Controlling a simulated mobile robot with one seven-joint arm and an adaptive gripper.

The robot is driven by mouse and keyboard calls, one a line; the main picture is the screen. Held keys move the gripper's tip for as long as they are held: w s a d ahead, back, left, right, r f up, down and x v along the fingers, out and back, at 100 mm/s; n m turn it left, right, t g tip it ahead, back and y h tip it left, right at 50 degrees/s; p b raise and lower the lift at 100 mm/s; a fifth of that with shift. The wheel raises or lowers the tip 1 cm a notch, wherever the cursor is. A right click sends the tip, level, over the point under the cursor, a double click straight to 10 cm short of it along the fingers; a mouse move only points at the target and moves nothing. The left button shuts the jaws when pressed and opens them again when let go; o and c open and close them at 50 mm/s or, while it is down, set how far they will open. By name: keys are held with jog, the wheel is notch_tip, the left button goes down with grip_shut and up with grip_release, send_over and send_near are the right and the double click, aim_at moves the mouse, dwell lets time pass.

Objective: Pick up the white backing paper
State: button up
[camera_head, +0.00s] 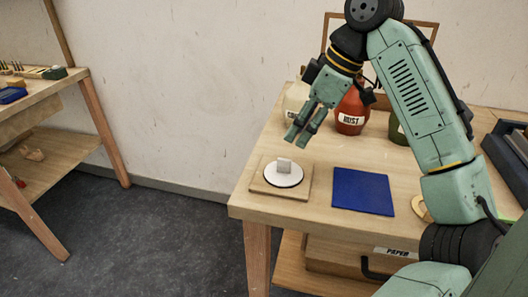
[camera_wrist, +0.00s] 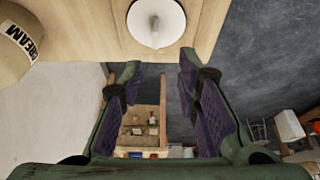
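A round white disc (camera_head: 272,178) with a small upright pale tab (camera_head: 284,165) lies on a square wooden board near the table's left front corner. I cannot tell whether the disc or the tab is the white backing paper. In the wrist view the disc (camera_wrist: 140,22) shows at the top, with the tab seen edge-on in its middle. My gripper (camera_head: 298,134) is above and behind the board, apart from the disc. It also shows in the wrist view (camera_wrist: 160,78), its two fingers wide apart with nothing between them.
A blue square (camera_head: 363,192) lies right of the wooden board (camera_head: 261,186). A red jar labelled RUST (camera_head: 350,116), a cream jar (camera_wrist: 12,50) and a green jar (camera_head: 397,132) stand behind. A dark case (camera_head: 510,150) is at the right. Table space before the jars is clear.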

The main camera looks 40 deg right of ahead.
aim_at(284, 159)
jog(key=f, duration=0.4)
jog(key=shift+w+a, duration=0.15)
jog(key=shift+a, duration=0.1)
jog(key=shift+w+d+p+x, duration=0.15)
jog(key=shift+p+x, duration=0.35)
jog(key=shift+x, duration=1.05)
jog(key=shift+w+d+p+x, duration=0.15)
jog(key=shift+p+x, duration=0.35)
jog(key=shift+x, duration=1.1)
jog(key=shift+c, duration=0.2)
grip_shut()
